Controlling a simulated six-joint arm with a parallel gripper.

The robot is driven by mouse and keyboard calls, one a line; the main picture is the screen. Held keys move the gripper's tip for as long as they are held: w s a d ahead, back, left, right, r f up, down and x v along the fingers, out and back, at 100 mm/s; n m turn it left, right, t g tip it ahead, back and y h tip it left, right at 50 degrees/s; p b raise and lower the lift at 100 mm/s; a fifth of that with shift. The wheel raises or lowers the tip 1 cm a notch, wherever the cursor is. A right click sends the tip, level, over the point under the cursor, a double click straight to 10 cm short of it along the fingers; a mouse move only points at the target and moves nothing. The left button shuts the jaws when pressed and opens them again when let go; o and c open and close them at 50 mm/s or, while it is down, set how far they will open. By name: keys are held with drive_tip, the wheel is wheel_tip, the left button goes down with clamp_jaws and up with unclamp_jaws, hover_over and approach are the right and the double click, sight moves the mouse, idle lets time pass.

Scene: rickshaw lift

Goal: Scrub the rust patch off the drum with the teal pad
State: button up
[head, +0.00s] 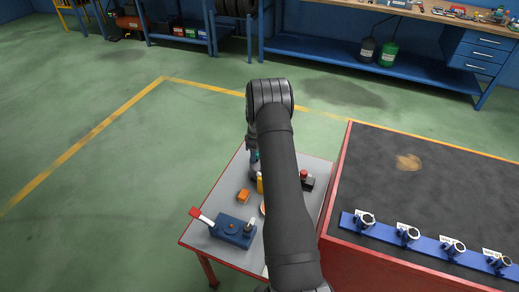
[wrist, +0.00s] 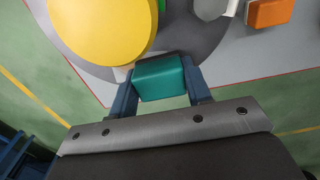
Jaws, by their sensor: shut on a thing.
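My gripper (wrist: 160,86) is shut on the teal pad (wrist: 160,78), which sits between its two blue fingers. A large yellow round thing (wrist: 95,28), perhaps the drum, lies just past the pad, up and to the left in the wrist view. I cannot tell whether the pad touches it. In the head view, a sliver of yellow (head: 260,183) and a bit of teal (head: 256,155) show beside my arm, which hides most of the work spot. I cannot make out a rust patch on the yellow thing.
A red-edged grey table (head: 197,238) holds an orange block (head: 243,195), a blue device with a red-ended lever (head: 233,231) and a dark box with a red top (head: 307,181). At right, a dark-topped bench (head: 385,195) has a blue rail of clamps (head: 430,243) and a tan stain.

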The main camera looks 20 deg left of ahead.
drive_tip(key=shift+s+a, duration=0.1)
drive_tip(key=shift+s, duration=0.4)
drive_tip(key=shift+w+d, duration=0.25)
drive_tip(key=shift+w, duration=0.8)
drive_tip(key=shift+w+d, duration=0.2)
drive_tip(key=shift+w, duration=0.9)
drive_tip(key=shift+w+d, duration=0.25)
drive_tip(key=shift+w, duration=0.8)
drive_tip(key=shift+w+r, duration=0.1)
drive_tip(key=shift+w, duration=0.15)
wheel_tip(320, 180, up, 8)
drive_tip(key=shift+r, duration=0.1)
